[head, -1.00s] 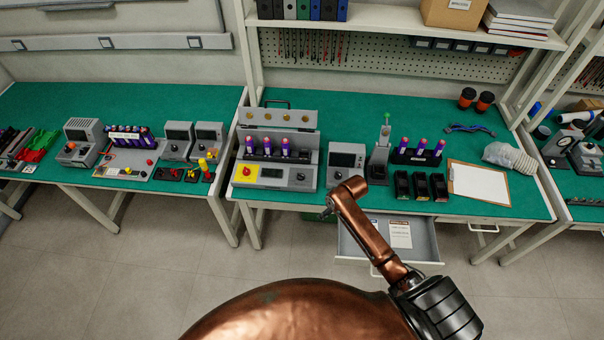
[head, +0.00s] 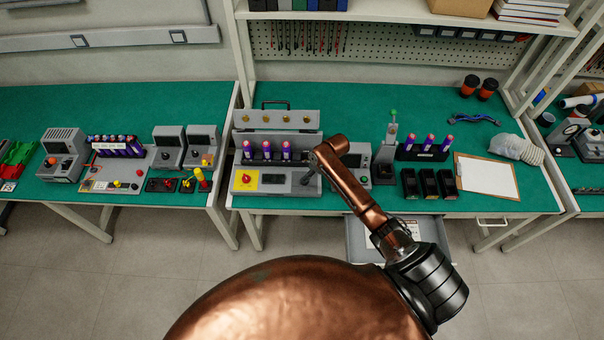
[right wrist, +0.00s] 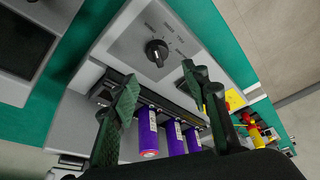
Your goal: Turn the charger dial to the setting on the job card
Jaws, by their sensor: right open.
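The grey charger (head: 222,188) stands at the front left of the middle bench, with several purple cells upright in it. Its black dial (right wrist: 157,52) shows in the right wrist view, on the grey panel with small printed markings around it, too small to read. My right gripper (head: 312,172) is over the charger's right end and hides the dial in the head view. In the right wrist view its fingers (right wrist: 160,76) are open and empty, spread below the dial in the picture; I cannot tell whether they touch the panel. My left gripper is out of view. I cannot identify the job card for certain.
A clipboard with a white sheet (head: 487,178) lies at the bench's right. An open drawer (head: 360,243) below holds a paper, partly hidden by my arm. A grey device (head: 356,160) and black bins (head: 428,184) stand right of the charger.

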